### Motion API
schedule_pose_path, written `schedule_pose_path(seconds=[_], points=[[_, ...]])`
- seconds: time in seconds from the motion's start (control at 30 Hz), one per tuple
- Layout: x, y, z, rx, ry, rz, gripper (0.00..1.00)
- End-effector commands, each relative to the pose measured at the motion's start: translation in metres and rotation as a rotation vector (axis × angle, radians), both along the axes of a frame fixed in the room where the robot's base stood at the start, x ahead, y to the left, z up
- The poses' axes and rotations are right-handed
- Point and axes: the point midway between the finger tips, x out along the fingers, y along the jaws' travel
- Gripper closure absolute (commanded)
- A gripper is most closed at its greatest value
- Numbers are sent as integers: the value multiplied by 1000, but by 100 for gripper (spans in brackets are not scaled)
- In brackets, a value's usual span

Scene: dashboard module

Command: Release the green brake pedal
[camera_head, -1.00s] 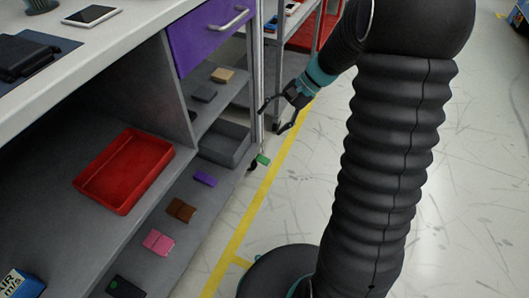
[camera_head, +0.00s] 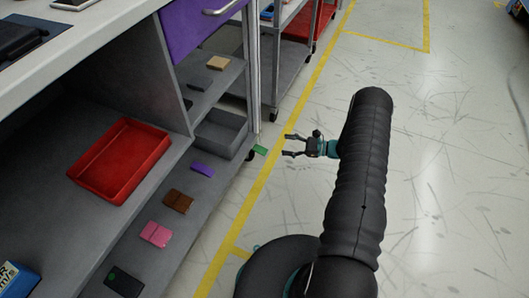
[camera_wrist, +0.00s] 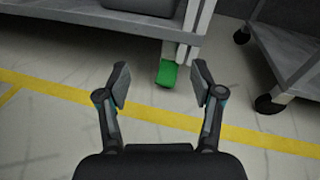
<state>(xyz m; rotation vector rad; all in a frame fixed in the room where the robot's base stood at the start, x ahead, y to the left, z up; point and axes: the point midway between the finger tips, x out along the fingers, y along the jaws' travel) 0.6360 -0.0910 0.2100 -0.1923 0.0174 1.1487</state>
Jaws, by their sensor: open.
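The green brake pedal (camera_head: 260,150) sticks out low at the foot of the workbench's corner post, near a caster. In the wrist view the green pedal (camera_wrist: 167,73) shows ahead, between and beyond my fingertips. My gripper (camera_head: 287,146) is open and empty, low over the floor to the right of the pedal, pointing at it. In the wrist view my gripper's two fingers (camera_wrist: 161,84) are spread wide, with a gap of floor between them and the pedal. They do not appear to touch it. Whether the pedal is pressed or raised I cannot tell.
A cart (camera_head: 272,100) with casters stands behind the bench. A yellow line (camera_head: 262,177) runs on the floor beside it. The floor to the right is clear.

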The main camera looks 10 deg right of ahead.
Motion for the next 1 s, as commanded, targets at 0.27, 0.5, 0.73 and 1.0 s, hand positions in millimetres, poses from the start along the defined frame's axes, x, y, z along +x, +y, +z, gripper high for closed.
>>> schedule_pose_path(seconds=[0.27,0.5,0.73,1.0], points=[[-15,-20,-82,142,59,-171,33],[-17,-19,-98,171,68,-210,33],[2,8,-97,170,68,-206,33],[32,49,-97,169,69,-206,33]])
